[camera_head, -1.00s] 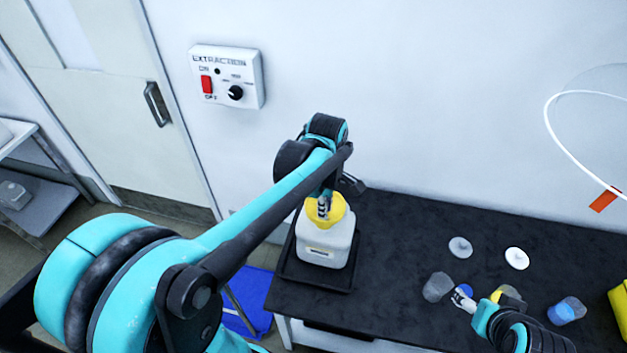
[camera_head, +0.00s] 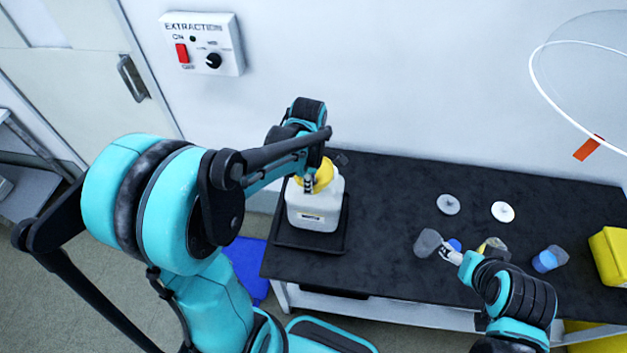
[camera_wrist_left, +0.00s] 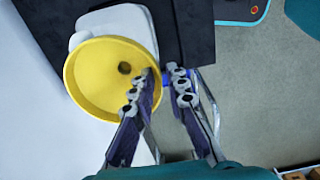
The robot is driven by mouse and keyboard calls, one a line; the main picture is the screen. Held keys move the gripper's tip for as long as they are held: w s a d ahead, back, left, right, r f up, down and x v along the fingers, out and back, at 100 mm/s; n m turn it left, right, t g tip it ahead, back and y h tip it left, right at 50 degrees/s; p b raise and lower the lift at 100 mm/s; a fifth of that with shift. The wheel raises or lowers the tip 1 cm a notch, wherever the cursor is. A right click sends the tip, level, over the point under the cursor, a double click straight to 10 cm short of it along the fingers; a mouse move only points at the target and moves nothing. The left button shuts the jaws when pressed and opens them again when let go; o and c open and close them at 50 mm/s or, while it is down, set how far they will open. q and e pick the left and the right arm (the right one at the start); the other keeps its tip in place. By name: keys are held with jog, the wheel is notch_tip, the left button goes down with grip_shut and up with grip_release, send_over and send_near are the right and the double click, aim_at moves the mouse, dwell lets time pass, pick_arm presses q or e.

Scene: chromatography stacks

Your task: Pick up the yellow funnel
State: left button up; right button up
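The yellow funnel (camera_head: 323,175) sits on top of the white jug (camera_head: 314,212), wide mouth up. It also shows in the left wrist view (camera_wrist_left: 95,75), with its dark central hole. My left gripper (camera_head: 308,184) is at the funnel's rim. In the left wrist view, the left gripper (camera_wrist_left: 162,74) has one finger over the inside of the bowl and the other outside the rim, with a gap between them. Whether either finger touches the rim is not clear. My right gripper (camera_head: 450,252) is beside a grey beaker (camera_head: 428,242); its fingers are too small to read.
The jug stands in a black tray (camera_head: 300,241) on the black table (camera_head: 385,215). Two white discs (camera_head: 448,204) (camera_head: 502,211), a blue-filled beaker (camera_head: 549,259) and a yellow container (camera_head: 610,255) are to the right. The wall with the extraction switch box (camera_head: 203,44) is behind.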

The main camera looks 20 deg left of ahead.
pick_arm(q)
grip_shut()
jog(key=shift+r, duration=0.45)
jog(key=r, duration=0.2)
jog(key=r+p, duration=0.1)
jog(key=shift+w+d+r, duration=0.1)
jog(key=shift+d+r, duration=0.1)
jog(key=shift+r, duration=0.2)
jog(key=w+d+r+p, duration=0.3)
jog(key=d+r, duration=0.6)
jog(key=d, duration=0.1)
jog(key=shift+d+r, duration=0.2)
jog(key=shift+d, duration=0.15)
jog(key=shift+f, duration=0.1)
